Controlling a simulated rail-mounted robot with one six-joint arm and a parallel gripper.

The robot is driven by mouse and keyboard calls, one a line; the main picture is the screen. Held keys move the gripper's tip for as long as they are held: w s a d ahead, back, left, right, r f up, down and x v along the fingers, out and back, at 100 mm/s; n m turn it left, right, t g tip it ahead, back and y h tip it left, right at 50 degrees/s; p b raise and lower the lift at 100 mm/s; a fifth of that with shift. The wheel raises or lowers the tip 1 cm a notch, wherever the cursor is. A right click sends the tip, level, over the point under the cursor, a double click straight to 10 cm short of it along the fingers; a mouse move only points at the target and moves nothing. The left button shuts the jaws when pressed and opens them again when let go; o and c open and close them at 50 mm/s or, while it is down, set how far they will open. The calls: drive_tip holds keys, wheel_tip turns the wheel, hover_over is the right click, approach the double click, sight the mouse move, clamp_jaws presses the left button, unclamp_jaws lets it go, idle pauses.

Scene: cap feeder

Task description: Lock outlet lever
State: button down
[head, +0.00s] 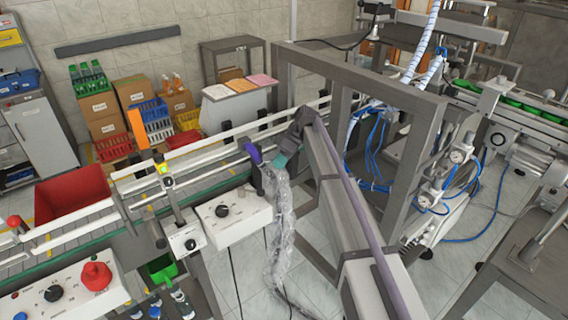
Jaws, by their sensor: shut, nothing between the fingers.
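My arm reaches in from the bottom right in the head view, and its dark wrist bends down beside the conveyor. My gripper (279,161), with a teal part at its end, is small and partly hidden; it is shut and empty. A purple lever-like piece (253,153) stands at the conveyor side just left of my gripper, with a small gap seeming to lie between them. It looks like the outlet lever, but I cannot tell for sure, nor whether it is locked. Its lower end is hard to make out.
The conveyor (68,249) with white guide rails runs along the left. A control box (233,215) and a panel with a red button (96,275) sit on its near side. Clear plastic (281,240) hangs below my gripper. A grey frame (408,165) stands right of my arm.

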drive_tip(key=s+a+f+b, duration=0.3)
drive_tip(key=s+a+f, duration=0.1)
drive_tip(key=f, duration=0.1)
drive_tip(key=shift+s, duration=0.25)
drive_tip(key=shift+s, duration=0.1)
